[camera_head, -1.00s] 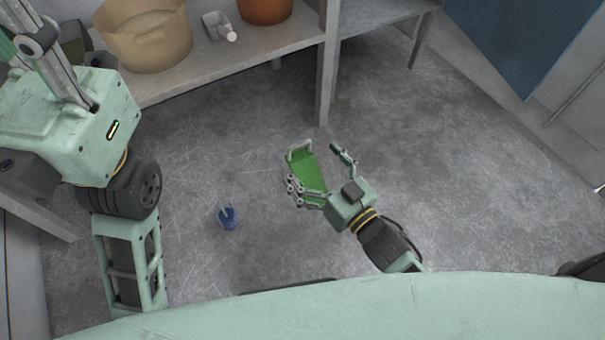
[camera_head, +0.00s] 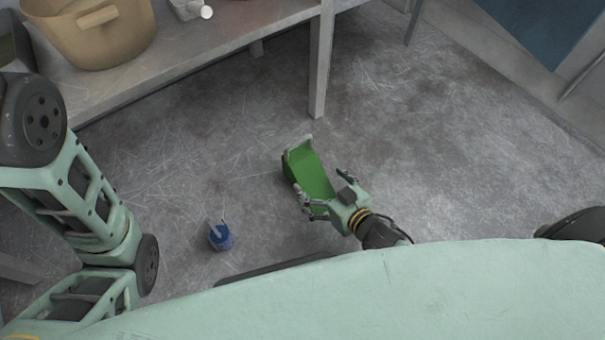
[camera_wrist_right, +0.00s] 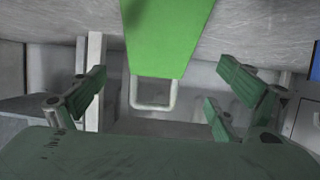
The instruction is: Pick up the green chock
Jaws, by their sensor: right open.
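The green chock (camera_head: 312,176) lies on the grey floor near the middle of the head view, with a pale handle at its far end. My right gripper (camera_head: 326,190) is open close to the chock's near right side, its fingers apart. In the right wrist view the chock (camera_wrist_right: 162,35) hangs in from the top, with its handle loop below it, and the open fingers (camera_wrist_right: 160,92) stand to either side. Whether they touch it I cannot tell. My left arm shows at the left of the head view, but its gripper is out of view.
A small blue object (camera_head: 220,237) stands on the floor left of the chock. A metal workbench (camera_head: 200,62) with a tan tub (camera_head: 92,32) runs along the back, its leg (camera_head: 320,70) behind the chock. The floor to the right is clear.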

